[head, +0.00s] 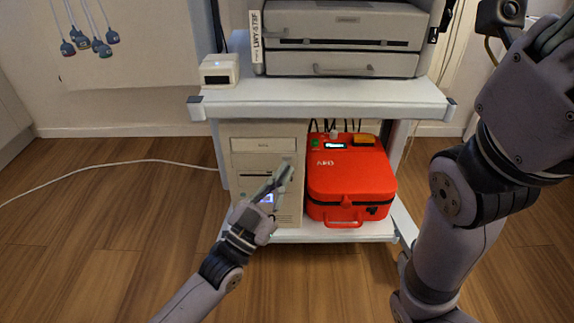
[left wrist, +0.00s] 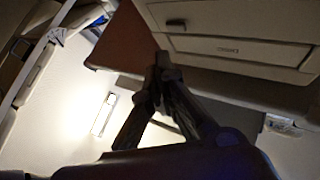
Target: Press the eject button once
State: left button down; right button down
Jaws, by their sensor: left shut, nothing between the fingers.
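A beige computer tower (head: 232,165) stands on the lower shelf of the cart, with a drive bay (head: 262,145) near its top and a darker slot below. I cannot make out the eject button; it is too small or hidden. My left gripper (head: 286,168) is in front of the right part of the tower's front, fingers pointing up, covering some of it. Its fingers are shut with nothing between them. The left wrist view shows the same gripper (left wrist: 160,72) with its tips together, in front of pale panels. I cannot tell whether the tips touch anything.
A red AED case (head: 350,185) stands right of the tower. The upper shelf (head: 320,97) above holds a grey drawered device (head: 345,40) and a small white box (head: 219,69). A white cable lies on the wooden floor at left. My right arm fills the right side.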

aim_at(287, 158)
pick_arm(q)
jog(key=shift+w, duration=0.75)
dwell(0.9)
jog(key=shift+w, duration=0.45)
